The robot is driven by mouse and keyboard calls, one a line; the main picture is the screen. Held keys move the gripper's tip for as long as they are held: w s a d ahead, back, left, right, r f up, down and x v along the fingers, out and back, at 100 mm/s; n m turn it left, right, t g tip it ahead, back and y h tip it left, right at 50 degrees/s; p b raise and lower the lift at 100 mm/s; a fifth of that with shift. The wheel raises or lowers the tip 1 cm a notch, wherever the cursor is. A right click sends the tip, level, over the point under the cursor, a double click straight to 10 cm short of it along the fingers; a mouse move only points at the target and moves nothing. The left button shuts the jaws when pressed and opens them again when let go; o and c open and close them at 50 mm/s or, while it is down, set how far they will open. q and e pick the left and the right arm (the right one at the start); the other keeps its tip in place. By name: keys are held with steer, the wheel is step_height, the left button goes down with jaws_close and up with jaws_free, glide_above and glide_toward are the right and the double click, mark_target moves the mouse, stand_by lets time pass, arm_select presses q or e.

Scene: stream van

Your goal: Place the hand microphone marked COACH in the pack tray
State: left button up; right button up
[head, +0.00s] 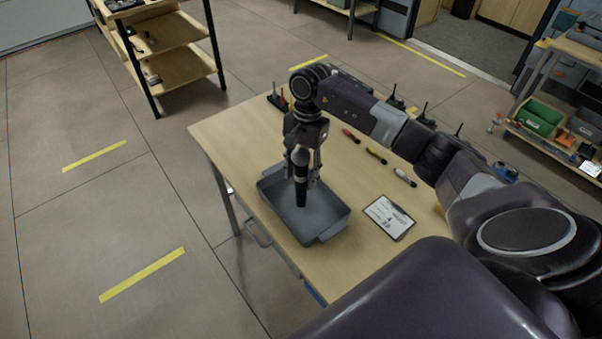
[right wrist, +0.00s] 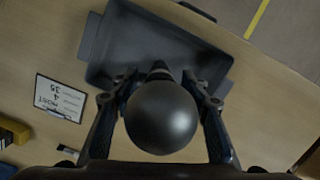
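My right gripper (head: 302,178) is shut on a dark hand microphone (head: 301,192), which hangs upright, head up, over the grey pack tray (head: 328,233) on the wooden table. In the right wrist view the microphone's round dark head (right wrist: 162,117) sits between the two fingers (right wrist: 162,100), with the tray (right wrist: 150,35) beyond it. No COACH marking is readable on it. I cannot tell whether its lower end touches the tray floor. My left gripper is not in view.
A clipboard (head: 388,217) lies right of the tray. Slim items with red (head: 350,136), yellow (head: 376,155) and white (head: 404,177) parts lie behind it. Radios with antennas (head: 395,101) stand along the far edge. A wooden shelf (head: 168,70) stands beyond, at the left.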

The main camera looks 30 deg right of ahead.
steer(key=shift+r, duration=0.1)
steer(key=shift+w+r, duration=0.1)
steer(key=shift+r, duration=0.1)
steer(key=r+b, duration=0.1)
steer(key=r, duration=0.2)
steer(key=d+r+b, duration=0.1)
steer(key=r, duration=0.2)
steer(key=r+b, duration=0.1)
steer(key=r, duration=0.3)
steer(key=shift+w+d+b, duration=0.25)
steer(key=shift+w+b, duration=0.05)
steer(key=shift+d+r, duration=0.1)
steer(key=shift+r, duration=0.7)
